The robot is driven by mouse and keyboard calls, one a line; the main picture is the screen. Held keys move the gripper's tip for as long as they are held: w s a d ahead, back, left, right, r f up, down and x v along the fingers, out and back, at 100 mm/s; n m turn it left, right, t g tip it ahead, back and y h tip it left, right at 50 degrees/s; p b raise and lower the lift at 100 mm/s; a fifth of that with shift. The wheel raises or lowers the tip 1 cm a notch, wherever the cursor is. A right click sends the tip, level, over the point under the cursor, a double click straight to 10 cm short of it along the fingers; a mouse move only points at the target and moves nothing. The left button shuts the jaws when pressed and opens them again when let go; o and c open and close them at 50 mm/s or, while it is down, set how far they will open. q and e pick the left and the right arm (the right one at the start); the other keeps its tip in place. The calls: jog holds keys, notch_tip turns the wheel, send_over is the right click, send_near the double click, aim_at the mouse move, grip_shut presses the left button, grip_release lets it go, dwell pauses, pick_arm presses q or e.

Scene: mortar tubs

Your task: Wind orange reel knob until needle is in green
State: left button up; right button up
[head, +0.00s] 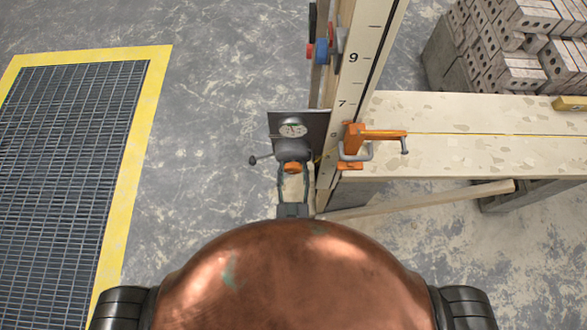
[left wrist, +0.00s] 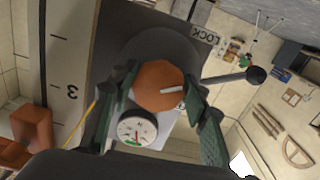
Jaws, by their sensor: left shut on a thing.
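The orange reel knob (head: 292,167) sits on a grey reel at the edge of the upright board. In the left wrist view the knob (left wrist: 160,86) is round, with a white mark pointing right. My left gripper (head: 293,182) is shut on it, one green finger on each side; it also shows in the left wrist view (left wrist: 163,92). A small round white gauge (left wrist: 137,128) lies just below the knob there, with a green arc at its lower left. My right gripper is not in view.
A black-knobbed lever (left wrist: 256,75) sticks out beside the knob, near a LOCK label (left wrist: 207,34). The numbered upright board (head: 352,70) stands right of the reel. An orange clamp (head: 375,135) grips the pale bench (head: 480,150).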

pick_arm(q)
jog(key=shift+m+b, duration=0.45)
jog(key=shift+m, duration=1.95)
jog(key=o, duration=1.2)
jog(key=shift+c, duration=0.2)
jog(key=shift+s, duration=0.1)
jog(key=s, duration=0.7)
jog(key=shift+s, duration=0.2)
